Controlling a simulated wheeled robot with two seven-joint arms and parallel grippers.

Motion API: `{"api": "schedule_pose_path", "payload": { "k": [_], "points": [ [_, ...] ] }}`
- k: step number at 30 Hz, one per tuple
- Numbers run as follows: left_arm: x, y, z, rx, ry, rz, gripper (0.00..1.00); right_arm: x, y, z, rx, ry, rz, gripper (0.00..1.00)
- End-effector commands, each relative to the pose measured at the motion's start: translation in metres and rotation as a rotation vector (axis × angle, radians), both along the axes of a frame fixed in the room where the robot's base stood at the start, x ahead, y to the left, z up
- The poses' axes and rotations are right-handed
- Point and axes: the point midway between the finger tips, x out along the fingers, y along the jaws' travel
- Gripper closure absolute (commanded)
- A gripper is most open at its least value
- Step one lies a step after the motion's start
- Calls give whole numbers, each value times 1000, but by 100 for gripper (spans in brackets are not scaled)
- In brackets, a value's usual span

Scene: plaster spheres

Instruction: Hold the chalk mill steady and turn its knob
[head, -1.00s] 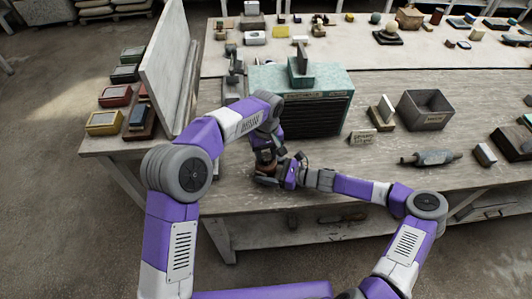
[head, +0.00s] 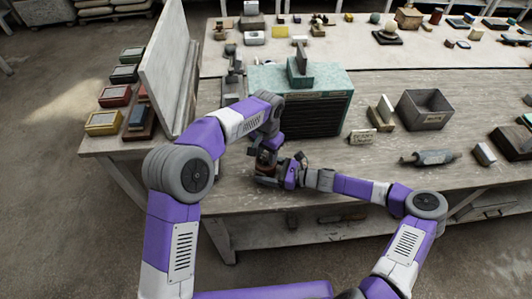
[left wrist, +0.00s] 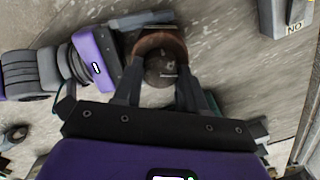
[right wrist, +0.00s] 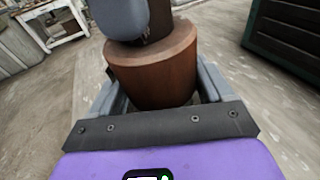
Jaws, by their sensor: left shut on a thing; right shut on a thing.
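The chalk mill (head: 267,160) stands upright near the front edge of the table. In the right wrist view its reddish-brown wooden body (right wrist: 155,72) sits between the fingers of my right gripper (right wrist: 155,88), which is shut on it from the side. In the left wrist view I look down on its dark round knob (left wrist: 163,72), with the brown rim of the body around it. My left gripper (left wrist: 160,84) comes from above and is shut on the knob. In the head view both grippers partly hide the mill.
A teal-topped dark cabinet (head: 318,112) stands just behind the mill. To the right are a grey bin (head: 425,110), a small sign (head: 362,136) and a grey roller-like tool (head: 432,157). An upright board (head: 165,70) stands at the left. Bare tabletop lies right of my grippers.

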Motion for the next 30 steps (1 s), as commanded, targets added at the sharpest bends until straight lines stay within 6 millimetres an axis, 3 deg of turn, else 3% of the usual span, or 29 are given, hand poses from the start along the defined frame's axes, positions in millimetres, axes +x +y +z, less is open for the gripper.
{"api": "schedule_pose_path", "payload": {
  "k": [30],
  "points": [
    [-2, -1, 1, 7, 4, -967, 89, 0, 0, -1, -2, 1, 0, 51]
  ]
}}
